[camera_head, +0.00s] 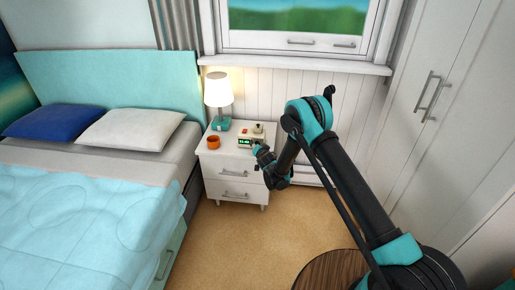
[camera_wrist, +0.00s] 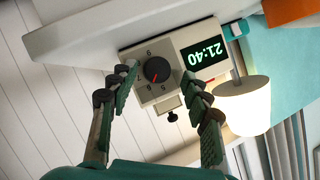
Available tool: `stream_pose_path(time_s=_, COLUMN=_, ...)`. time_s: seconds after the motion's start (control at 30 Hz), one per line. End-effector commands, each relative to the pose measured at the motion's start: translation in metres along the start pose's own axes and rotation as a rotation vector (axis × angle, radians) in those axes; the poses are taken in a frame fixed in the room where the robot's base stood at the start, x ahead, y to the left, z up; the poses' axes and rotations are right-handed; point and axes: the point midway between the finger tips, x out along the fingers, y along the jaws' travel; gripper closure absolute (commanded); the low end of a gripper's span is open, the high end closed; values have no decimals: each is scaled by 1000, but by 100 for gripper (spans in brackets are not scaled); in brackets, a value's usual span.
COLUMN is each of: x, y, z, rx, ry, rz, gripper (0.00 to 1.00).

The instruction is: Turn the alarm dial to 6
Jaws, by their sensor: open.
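The alarm clock (camera_head: 244,143) is a cream box on the white nightstand (camera_head: 228,162). Its lit green display reads 21:40, upside down in the wrist view (camera_wrist: 198,57). The round black alarm dial (camera_wrist: 157,69) sits beside the display, with small numerals around it. Its red pointer slants downward in that picture; the small rotated numerals do not let me tell which one it marks. My gripper (camera_wrist: 157,76) is open, its fingers on either side of the dial in the picture, with no clear contact. In the head view my gripper (camera_head: 261,151) is at the clock's front right.
A lit lamp (camera_head: 218,91) stands behind the clock, and an orange mug (camera_head: 213,142) is to its left. The bed (camera_head: 91,190) lies left of the nightstand. The window wall is behind, and a wardrobe (camera_head: 433,110) is at right.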

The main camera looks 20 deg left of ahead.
Motion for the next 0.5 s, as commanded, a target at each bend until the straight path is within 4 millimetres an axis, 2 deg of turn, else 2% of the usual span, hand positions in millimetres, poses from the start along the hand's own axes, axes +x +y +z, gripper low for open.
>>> stream_pose_path(time_s=0.5, x=-28, y=-45, z=-61, rx=0, ry=0, rz=0, gripper=52)
